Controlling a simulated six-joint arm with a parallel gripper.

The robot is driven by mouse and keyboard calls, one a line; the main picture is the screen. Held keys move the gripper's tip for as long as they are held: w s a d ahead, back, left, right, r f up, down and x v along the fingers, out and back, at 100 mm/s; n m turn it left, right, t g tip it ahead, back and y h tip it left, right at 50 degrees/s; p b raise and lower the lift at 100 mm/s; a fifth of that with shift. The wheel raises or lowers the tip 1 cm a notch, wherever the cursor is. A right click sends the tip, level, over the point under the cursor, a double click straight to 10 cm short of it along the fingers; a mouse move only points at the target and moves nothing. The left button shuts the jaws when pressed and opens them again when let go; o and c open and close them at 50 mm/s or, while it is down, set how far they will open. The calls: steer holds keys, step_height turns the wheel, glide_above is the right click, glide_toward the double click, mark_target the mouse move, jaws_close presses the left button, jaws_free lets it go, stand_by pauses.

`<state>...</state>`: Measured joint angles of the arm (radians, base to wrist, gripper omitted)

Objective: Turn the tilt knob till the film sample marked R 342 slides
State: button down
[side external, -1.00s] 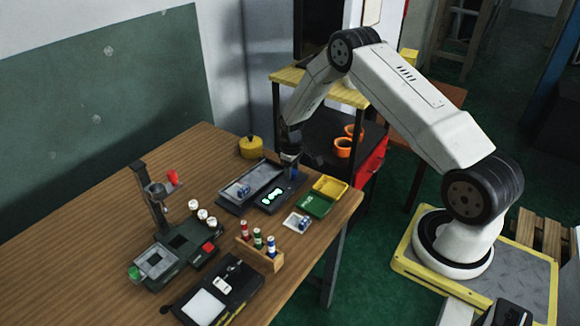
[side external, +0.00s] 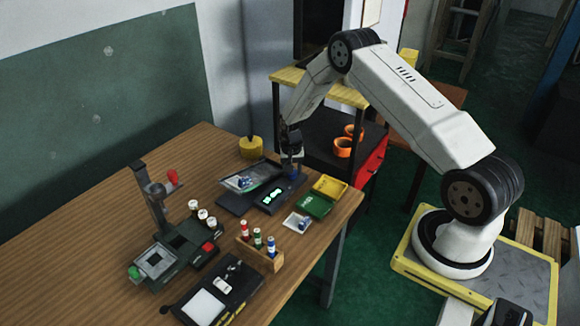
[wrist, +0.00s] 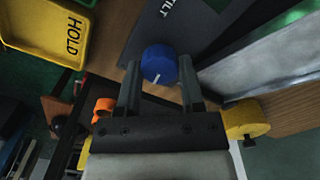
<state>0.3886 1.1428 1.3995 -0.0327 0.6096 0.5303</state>
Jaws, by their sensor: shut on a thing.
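The blue tilt knob (wrist: 158,62) has a white pointer line and sits by the word TILT in the wrist view. My gripper (wrist: 159,88) is shut on it, a finger on either side. In the side view my gripper (side external: 291,163) points down at the right end of the tilt unit. The unit's grey plate (side external: 262,168) is raised at an angle above its dark base. A small blue-and-white sample with a block (side external: 243,183) sits near the plate's lower left part. Its marking is too small to read. A lit green display (side external: 272,197) is on the base; its digits are unclear.
A yellow HOLD tray (side external: 330,187) and a green tray (side external: 314,206) lie right of the unit. A white tile with a blue piece (side external: 297,222) is in front. A yellow weight (side external: 251,147) stands behind. A bottle rack (side external: 262,256) and a stand (side external: 160,205) are nearer.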

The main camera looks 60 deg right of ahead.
steer(key=shift+m, duration=1.3)
steer(key=shift+c, duration=1.1)
jaws_free()
steer(key=shift+r, duration=0.1)
steer(key=shift+r, duration=3.85)
